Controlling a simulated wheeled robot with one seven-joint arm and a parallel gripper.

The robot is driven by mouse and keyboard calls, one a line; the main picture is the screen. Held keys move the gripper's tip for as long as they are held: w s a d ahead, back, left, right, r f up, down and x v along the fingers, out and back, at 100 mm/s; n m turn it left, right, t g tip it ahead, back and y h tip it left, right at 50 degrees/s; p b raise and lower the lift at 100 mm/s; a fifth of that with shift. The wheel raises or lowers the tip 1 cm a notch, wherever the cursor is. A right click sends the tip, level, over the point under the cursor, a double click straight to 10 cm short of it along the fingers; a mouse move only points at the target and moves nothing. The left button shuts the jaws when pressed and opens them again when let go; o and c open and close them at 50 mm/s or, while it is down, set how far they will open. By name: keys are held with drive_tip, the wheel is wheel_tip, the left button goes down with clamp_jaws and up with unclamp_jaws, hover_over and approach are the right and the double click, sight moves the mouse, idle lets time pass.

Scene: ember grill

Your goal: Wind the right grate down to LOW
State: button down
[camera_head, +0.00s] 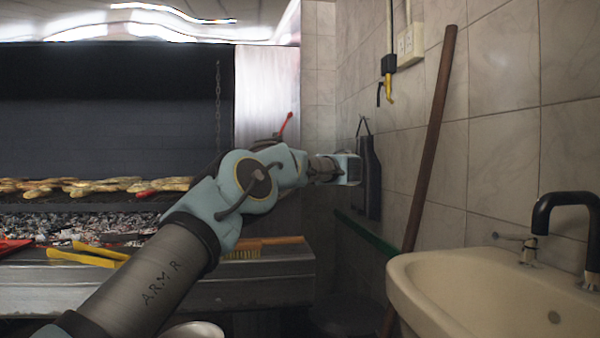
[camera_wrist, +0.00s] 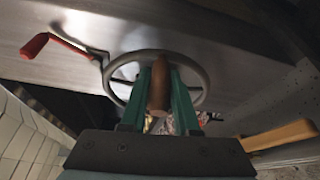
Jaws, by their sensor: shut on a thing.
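In the wrist view, a metal handwheel (camera_wrist: 203,80) with a round rim is mounted by a steel panel. A brown wooden handle (camera_wrist: 159,82) stands out from it. My gripper (camera_wrist: 160,88) is shut on this handle, with one green finger on each side. In the head view, my arm reaches forward to the right end of the grill, and the fingers and the wheel are hidden there. The grate (camera_head: 62,206) carries several pieces of food above glowing grey coals (camera_head: 80,229). Its height setting and any LOW mark cannot be made out.
A red-handled crank (camera_wrist: 35,45) is beside the wheel and also shows in the head view (camera_head: 286,123). A wooden-handled brush (camera_head: 242,254) and yellow tongs (camera_head: 85,257) lie on the front ledge. A wooden pole (camera_head: 432,140) and a sink (camera_head: 440,292) stand at right.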

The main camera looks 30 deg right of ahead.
drive_tip(key=shift+a+r+n, duration=0.1)
drive_tip(key=shift+r+n, duration=0.3)
drive_tip(key=shift+r, duration=0.1)
drive_tip(key=c, duration=0.7)
unclamp_jaws()
drive_tip(key=shift+f, duration=0.1)
drive_tip(key=shift+o, duration=0.2)
drive_tip(key=s+b, duration=0.2)
drive_tip(key=s, duration=0.8)
drive_tip(key=shift+s+a+r, duration=0.25)
drive_tip(key=shift+s+r, duration=0.05)
drive_tip(key=shift+s, duration=0.05)
